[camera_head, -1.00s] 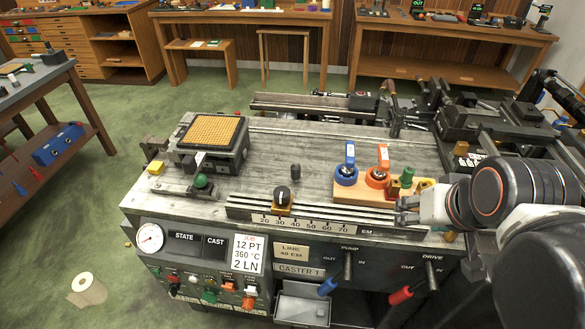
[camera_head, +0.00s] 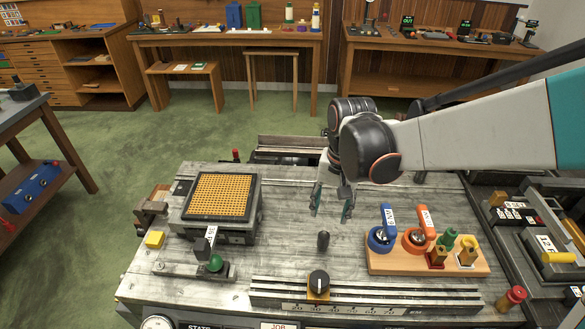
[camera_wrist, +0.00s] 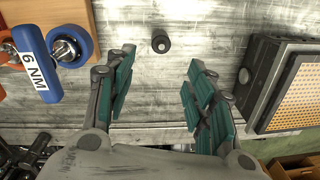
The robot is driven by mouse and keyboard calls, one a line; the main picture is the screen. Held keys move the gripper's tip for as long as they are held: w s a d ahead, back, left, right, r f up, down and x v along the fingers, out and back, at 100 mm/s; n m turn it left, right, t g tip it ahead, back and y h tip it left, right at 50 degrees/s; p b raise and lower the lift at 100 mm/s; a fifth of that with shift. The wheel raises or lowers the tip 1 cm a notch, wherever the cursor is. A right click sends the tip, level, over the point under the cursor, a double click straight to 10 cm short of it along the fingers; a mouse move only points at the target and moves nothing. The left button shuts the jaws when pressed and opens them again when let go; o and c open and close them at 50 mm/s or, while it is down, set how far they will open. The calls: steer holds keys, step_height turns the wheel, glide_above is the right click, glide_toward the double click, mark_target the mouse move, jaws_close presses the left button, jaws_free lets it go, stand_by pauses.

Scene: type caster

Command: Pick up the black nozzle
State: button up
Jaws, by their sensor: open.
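The black nozzle (camera_head: 323,240) is a small dark cylinder standing upright on the grey machine top, left of the wooden tool block. It also shows in the wrist view (camera_wrist: 161,43), ahead of the fingertips and roughly centred between them. My gripper (camera_head: 331,207) is open and empty above the machine top, behind the nozzle and apart from it. Its two green-padded fingers (camera_wrist: 160,72) are spread wide in the wrist view.
The wooden block (camera_head: 383,267) to the right holds blue and orange torque tools and green and yellow pieces. A black-framed orange grid (camera_head: 222,195) is on the left. A black knob (camera_head: 319,282) sits on the ruler rail (camera_head: 400,297) in front. Bare metal surrounds the nozzle.

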mark_target(324, 235)
steer(key=f, duration=0.2)
steer(key=f+n+b, duration=0.1)
steer(key=f, duration=0.2)
steer(key=f+n+b, duration=0.1)
steer(key=f, duration=0.1)
steer(key=shift+w+a+f+h, duration=0.15)
steer(key=shift+a+f+h, duration=0.1)
steer(key=shift+f+h, duration=0.1)
steer(key=shift+s+a+f+b, duration=0.15)
steer(key=shift+f+b, duration=0.5)
steer(key=shift+f, duration=0.85)
steer(key=shift+s+a+f+b, duration=0.15)
steer(key=shift+f+b, duration=0.5)
steer(key=shift+f, duration=0.85)
steer(key=shift+d, duration=0.1)
jaws_close()
